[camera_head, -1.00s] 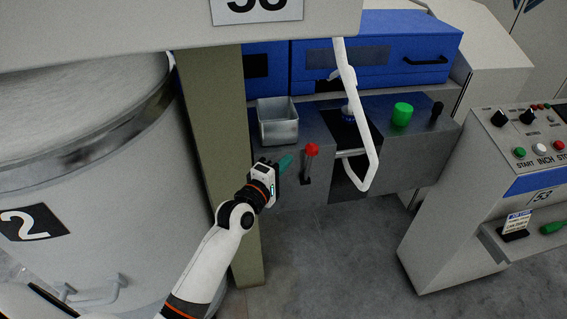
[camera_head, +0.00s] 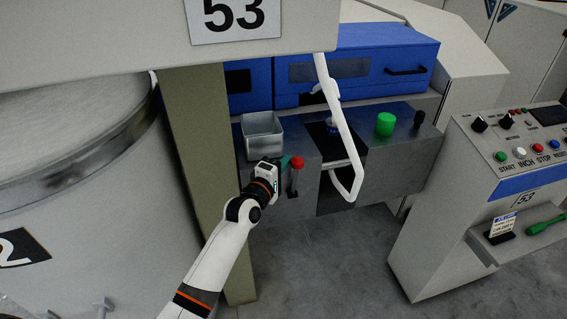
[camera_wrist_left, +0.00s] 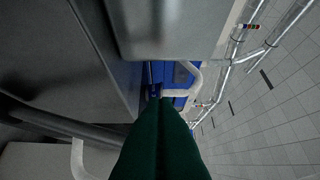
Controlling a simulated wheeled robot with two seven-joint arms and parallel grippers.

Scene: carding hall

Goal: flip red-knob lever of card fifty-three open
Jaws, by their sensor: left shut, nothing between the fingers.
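The red-knob lever (camera_head: 296,163) stands up from the grey front panel of card 53, red ball on top and slim shaft below. My left gripper (camera_head: 285,163) is just left of the knob in the head view, its green fingers shut with nothing between them. The fingertips are very close to the lever; I cannot tell if they touch it. In the left wrist view the green fingers (camera_wrist_left: 160,135) lie together, and I cannot make out the red knob there. My right gripper is not in view.
A metal bin (camera_head: 262,137) sits behind the gripper. A white bent bar (camera_head: 341,125) hangs right of the lever. A green knob (camera_head: 385,124) is farther right. A post (camera_head: 200,140) and large drum (camera_head: 70,170) stand left. A control console (camera_head: 490,180) stands at right.

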